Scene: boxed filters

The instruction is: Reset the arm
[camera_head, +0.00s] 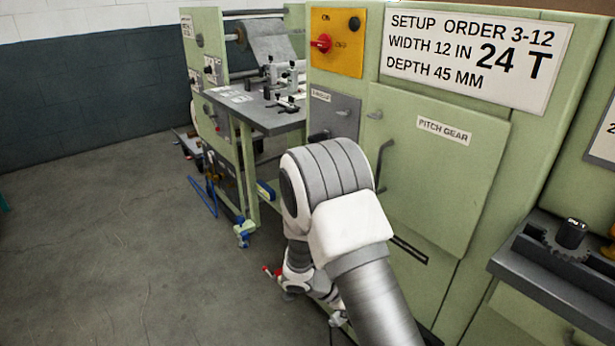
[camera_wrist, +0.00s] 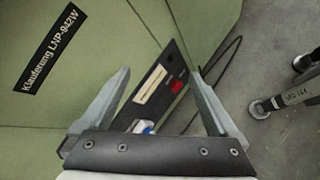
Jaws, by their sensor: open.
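My gripper (camera_wrist: 161,74) shows in the wrist view with its two grey fingers spread wide apart. Nothing is held between them. Beyond the fingers is a green machine panel (camera_wrist: 60,110) with a black label, and a dark plate (camera_wrist: 155,88) with a pale label and a red part. In the head view my arm reaches down in front of the green cabinet.
A green cabinet with a closed "PITCH GEAR" door (camera_head: 440,165) and handle stands close right of my arm. A grey worktable (camera_head: 265,115) juts out behind. A dark bench (camera_head: 560,265) with a gear (camera_head: 568,250) is at right. The concrete floor (camera_head: 110,240) at left is largely clear.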

